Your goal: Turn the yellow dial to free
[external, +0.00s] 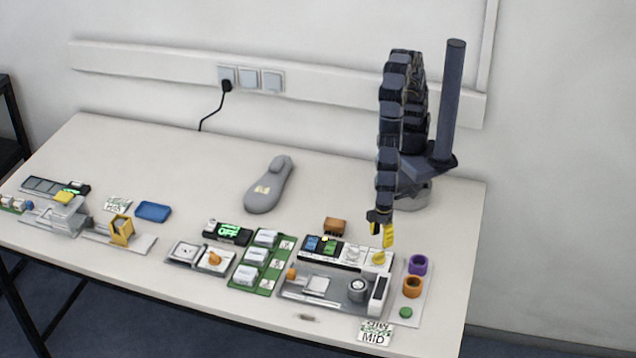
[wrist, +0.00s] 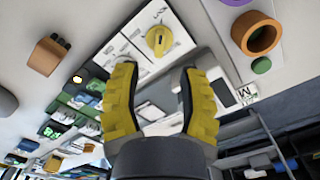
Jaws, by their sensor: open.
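The yellow dial (external: 379,258) sits on a white panel at the back right of the grey machine. In the wrist view the yellow dial (wrist: 159,41) shows as a round knob with a raised bar, on a white plate beyond my fingertips. My gripper (external: 385,236) has yellow fingers and hangs just above and behind the dial, apart from it. In the wrist view my gripper (wrist: 153,72) is open, with nothing between its fingers. The lettering around the dial is too small to read.
A rack with a purple ring (external: 418,264), an orange ring (external: 412,286) and a green disc (external: 405,312) stands close on the right. A brown block (external: 334,226) lies behind the machine. A green board (external: 257,263) stands left. The table behind is mostly clear.

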